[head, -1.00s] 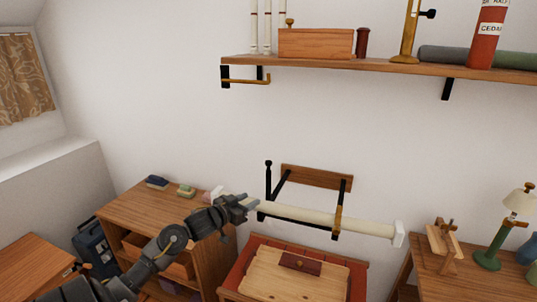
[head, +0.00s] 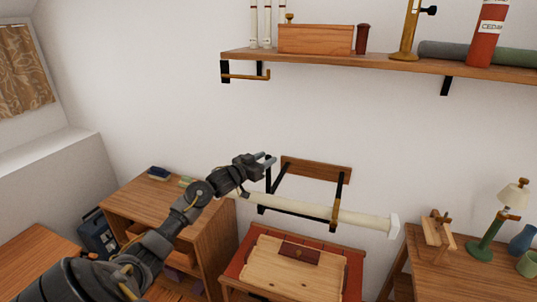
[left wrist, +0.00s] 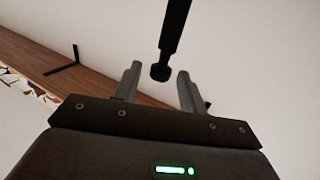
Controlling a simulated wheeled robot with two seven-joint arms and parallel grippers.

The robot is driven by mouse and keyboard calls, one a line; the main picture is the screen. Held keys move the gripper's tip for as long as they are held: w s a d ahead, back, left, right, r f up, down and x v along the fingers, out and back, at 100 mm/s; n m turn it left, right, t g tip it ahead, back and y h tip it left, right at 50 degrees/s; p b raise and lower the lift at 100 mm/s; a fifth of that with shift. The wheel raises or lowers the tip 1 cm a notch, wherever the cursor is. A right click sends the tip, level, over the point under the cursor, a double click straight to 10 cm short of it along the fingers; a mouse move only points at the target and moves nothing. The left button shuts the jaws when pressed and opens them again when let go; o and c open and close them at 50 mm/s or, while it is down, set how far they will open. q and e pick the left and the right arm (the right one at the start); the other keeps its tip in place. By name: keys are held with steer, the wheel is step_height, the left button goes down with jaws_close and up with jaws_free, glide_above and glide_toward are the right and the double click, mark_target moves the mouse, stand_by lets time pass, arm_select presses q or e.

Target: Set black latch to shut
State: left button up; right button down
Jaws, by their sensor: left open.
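The black latch (head: 268,180) stands upright at the left arm of a wall bracket, above the left end of a long pale roll (head: 310,208). In the left wrist view the black latch (left wrist: 173,30) is a dark bar with a round knob at its end. My left gripper (head: 270,161) is open at the top of the latch. In the wrist view the knob shows between the open fingers (left wrist: 158,82); I cannot tell whether they touch it. A brass latch (head: 335,214) is at the bracket's right arm, by the roll. My right gripper is not in view.
A wooden shelf (head: 380,66) with a box and canisters is above. Below the roll is a red table with a pale wooden board (head: 285,270). A wooden cabinet (head: 135,205) stands left, and a desk with a green lamp (head: 490,240) stands right.

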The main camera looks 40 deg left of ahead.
arm_select(q)
steer(key=shift+w, duration=1.05)
jaws_close()
